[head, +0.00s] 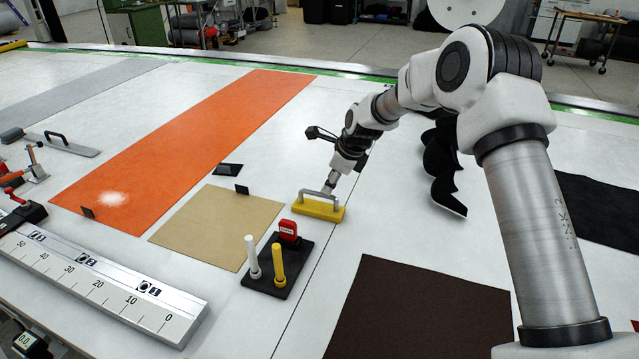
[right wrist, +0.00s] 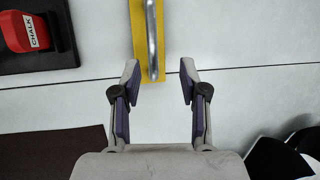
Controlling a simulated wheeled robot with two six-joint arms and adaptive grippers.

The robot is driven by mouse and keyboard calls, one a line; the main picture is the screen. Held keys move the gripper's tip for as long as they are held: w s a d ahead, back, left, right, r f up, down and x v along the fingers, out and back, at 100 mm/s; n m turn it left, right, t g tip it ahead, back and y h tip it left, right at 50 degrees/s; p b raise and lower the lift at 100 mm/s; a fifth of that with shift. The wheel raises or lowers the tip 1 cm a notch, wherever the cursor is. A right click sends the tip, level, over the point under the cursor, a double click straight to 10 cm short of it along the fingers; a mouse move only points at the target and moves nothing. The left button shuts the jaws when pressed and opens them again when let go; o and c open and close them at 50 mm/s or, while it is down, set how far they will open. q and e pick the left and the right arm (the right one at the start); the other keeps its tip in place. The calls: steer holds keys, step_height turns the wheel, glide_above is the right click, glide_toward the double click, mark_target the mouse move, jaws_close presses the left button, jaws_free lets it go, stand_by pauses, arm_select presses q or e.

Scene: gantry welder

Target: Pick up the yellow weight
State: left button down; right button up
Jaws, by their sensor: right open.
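The yellow weight (head: 318,208) is a flat yellow bar with a grey metal handle on top. It lies on the white table, right of the tan sheet. In the right wrist view the weight (right wrist: 138,42) runs up from between the fingertips, with its handle along its length. My right gripper (head: 331,184) is at the weight's handle in the head view. In the right wrist view the right gripper (right wrist: 158,82) is open, with nothing held. Its left fingertip is close to the near end of the weight; contact cannot be told. My left gripper is not in view.
A black holder (head: 262,290) with a white and a yellow stick and a red chalk box (head: 288,231) stands just left of the weight. A tan sheet (head: 215,226), an orange strip (head: 190,150) and a dark brown sheet (head: 415,315) lie flat around it. A long ruler (head: 95,285) is at left.

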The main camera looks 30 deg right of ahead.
mark_target(319, 194)
steer(key=shift+w+a+f, duration=0.3)
steer(key=shift+w+f, duration=0.2)
steer(key=shift+w, duration=0.05)
steer(key=shift+s+a+f+p, duration=0.1)
steer(key=shift+a+f+p, duration=0.3)
steer(key=shift+a+f, duration=0.15)
steer(key=x, duration=0.5)
steer(key=shift+r, duration=0.3)
steer(key=c, duration=0.3)
steer(key=shift+s, duration=0.15)
jaws_close()
steer(key=shift+r, duration=0.15)
